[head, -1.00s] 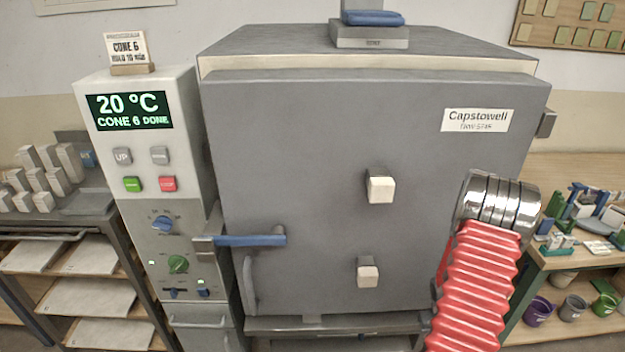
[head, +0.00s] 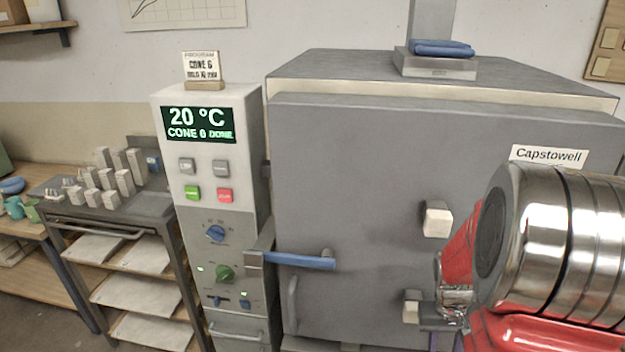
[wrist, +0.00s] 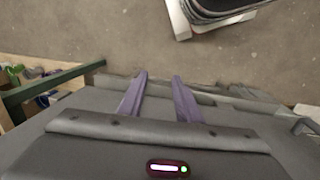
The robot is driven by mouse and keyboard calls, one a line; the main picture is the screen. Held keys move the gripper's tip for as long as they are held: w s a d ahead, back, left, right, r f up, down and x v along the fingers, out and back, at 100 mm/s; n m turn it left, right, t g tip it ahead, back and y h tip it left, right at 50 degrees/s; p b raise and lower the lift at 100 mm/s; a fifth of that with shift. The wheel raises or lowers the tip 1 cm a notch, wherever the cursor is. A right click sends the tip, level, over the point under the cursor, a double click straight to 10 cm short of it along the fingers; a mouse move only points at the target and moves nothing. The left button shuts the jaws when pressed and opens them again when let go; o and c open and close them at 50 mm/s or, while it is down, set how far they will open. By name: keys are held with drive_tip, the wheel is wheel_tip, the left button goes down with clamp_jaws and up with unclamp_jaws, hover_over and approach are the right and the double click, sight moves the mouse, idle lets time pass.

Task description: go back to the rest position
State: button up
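My gripper (wrist: 160,76) shows in the wrist view as two purple fingers standing apart, with nothing visible between them. Bare floor lies beyond the fingertips.
The control panel (head: 207,150) reads 20 °C, CONE 6 DONE. A rack (head: 165,205) with white blocks and shelves stands left of it, beside a wooden bench (head: 30,235). The wrist view shows open floor (wrist: 120,35) and a green-edged table (wrist: 50,82) at left.

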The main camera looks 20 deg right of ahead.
drive_tip(key=s+a+r+n+t, duration=0.1)
drive_tip(key=a+r+n+t, duration=0.1)
drive_tip(key=a+r, duration=0.9)
drive_tip(key=s+a+r+n+t+y, duration=0.1)
drive_tip(key=a+r+n+t, duration=0.2)
drive_tip(key=a+r, duration=0.8)
drive_tip(key=a+t, duration=0.1)
drive_tip(key=a, duration=0.4)
drive_tip(key=shift+s+a+r+t, duration=0.2)
drive_tip(key=shift+s+a+t, duration=0.05)
drive_tip(key=shift+t, duration=0.05)
